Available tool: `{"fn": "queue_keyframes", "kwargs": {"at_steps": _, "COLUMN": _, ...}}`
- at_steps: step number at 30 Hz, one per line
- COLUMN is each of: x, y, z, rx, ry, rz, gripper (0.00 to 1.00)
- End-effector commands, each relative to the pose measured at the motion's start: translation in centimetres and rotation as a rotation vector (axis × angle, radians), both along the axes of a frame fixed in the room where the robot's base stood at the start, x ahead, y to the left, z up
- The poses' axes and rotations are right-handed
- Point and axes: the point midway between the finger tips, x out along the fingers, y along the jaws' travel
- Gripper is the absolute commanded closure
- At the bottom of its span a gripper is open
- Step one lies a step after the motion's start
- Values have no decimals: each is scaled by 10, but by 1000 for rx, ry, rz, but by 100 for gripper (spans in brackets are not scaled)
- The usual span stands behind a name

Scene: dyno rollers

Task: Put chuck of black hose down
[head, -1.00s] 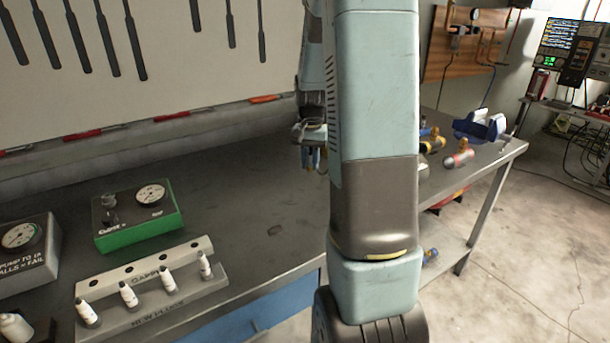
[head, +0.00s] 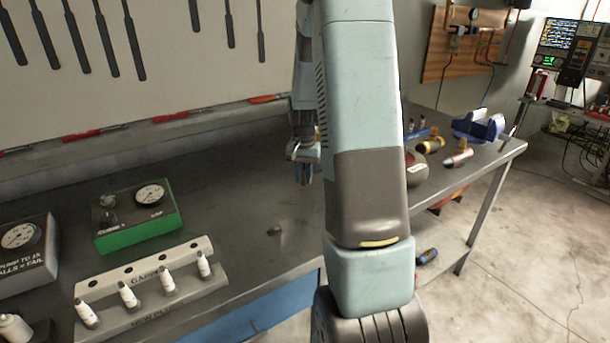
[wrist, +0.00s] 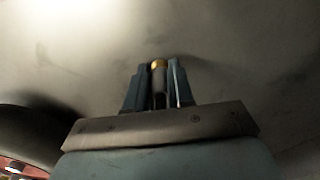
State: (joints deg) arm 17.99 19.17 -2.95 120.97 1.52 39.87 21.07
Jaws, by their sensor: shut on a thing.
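My gripper (head: 303,178) hangs over the middle of the grey workbench (head: 250,190), partly beside my upper arm in the head view. In the wrist view my gripper (wrist: 159,78) has its blue fingers closed around a slim dark chuck with a brass tip (wrist: 158,65). The chuck points away from the palm, towards the plain grey surface beyond the fingertips. Its gap to that surface cannot be told. The hose is not clearly visible, and the chuck cannot be made out in the head view.
A blue cradle (head: 478,127) and a grey round object (head: 416,170) are at right.

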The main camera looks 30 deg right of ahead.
Motion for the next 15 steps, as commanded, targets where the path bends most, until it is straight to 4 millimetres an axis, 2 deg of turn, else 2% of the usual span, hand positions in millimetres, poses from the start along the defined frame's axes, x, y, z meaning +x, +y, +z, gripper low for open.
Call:
{"fn": "queue_keyframes", "kwargs": {"at_steps": 1, "x": 0, "y": 0, "z": -1, "rx": 1, "ry": 1, "rz": 0, "gripper": 77}}
{"fn": "queue_keyframes", "kwargs": {"at_steps": 9, "x": 0, "y": 0, "z": -1, "rx": 1, "ry": 1, "rz": 1, "gripper": 52}}
{"fn": "queue_keyframes", "kwargs": {"at_steps": 15, "x": 0, "y": 0, "z": -1, "rx": 0, "ry": 0, "rz": 1, "gripper": 52}}
